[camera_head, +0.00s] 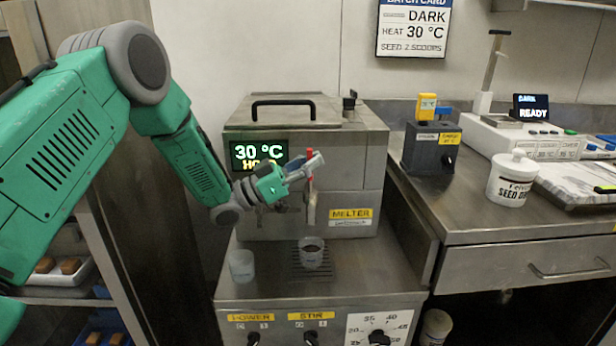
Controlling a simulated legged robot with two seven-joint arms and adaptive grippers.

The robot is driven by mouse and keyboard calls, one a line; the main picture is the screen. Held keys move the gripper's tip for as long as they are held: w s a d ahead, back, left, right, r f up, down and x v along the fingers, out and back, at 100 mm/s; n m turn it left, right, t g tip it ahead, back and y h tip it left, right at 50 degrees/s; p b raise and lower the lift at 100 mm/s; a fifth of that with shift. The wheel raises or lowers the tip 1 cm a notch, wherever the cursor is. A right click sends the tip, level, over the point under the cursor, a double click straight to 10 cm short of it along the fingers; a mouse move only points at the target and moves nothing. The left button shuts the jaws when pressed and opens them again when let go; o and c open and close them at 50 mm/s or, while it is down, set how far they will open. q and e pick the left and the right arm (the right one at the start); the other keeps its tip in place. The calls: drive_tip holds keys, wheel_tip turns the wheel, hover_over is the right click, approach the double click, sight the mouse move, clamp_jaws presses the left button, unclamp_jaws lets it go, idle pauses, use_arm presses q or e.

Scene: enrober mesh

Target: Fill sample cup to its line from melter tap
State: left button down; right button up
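The steel melter (352,160) stands at the center, its display reading 30 °C. Its tap has a red handle (309,154) on the front. My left gripper (305,168) is at this handle, its grey fingers overlapping it; whether they close on it is unclear. A clear sample cup (312,260) stands upright on the drip grate below the tap, with dark brown chocolate visible in it. Its fill line is too small to make out. A second translucent cup (241,266) stands to the left of the grate. My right gripper is not in view.
On the right counter (480,212) stand a dark box (430,148), a white seed jar (511,180) and a machine reading READY. A batch card (414,28) hangs on the wall.

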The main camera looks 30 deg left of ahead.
use_arm(q)
drive_tip(key=shift+a+f, duration=0.15)
drive_tip(key=shift+a, duration=0.25)
drive_tip(key=shift+s+d, duration=0.1)
drive_tip(key=shift+d, duration=0.25)
drive_tip(key=c, duration=1.6)
unclamp_jaws()
drive_tip(key=shift+s+a, duration=0.1)
drive_tip(key=shift+a, duration=0.1)
drive_tip(key=shift+s+a, duration=0.15)
drive_tip(key=shift+a, duration=0.1)
drive_tip(key=shift+a+t, duration=0.25)
drive_tip(key=shift+t, duration=0.05)
drive_tip(key=shift+d+r, duration=0.25)
drive_tip(key=shift+r, duration=0.15)
drive_tip(key=r, duration=0.4)
drive_tip(key=shift+d+r, duration=0.25)
drive_tip(key=shift+r, duration=0.15)
drive_tip(key=r, duration=0.2)
drive_tip(key=a+r, duration=0.1)
drive_tip(key=r, duration=0.1)
drive_tip(key=shift+r, duration=0.15)
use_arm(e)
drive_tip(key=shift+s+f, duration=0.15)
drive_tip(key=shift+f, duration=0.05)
use_arm(q)
drive_tip(key=shift+a, duration=0.1)
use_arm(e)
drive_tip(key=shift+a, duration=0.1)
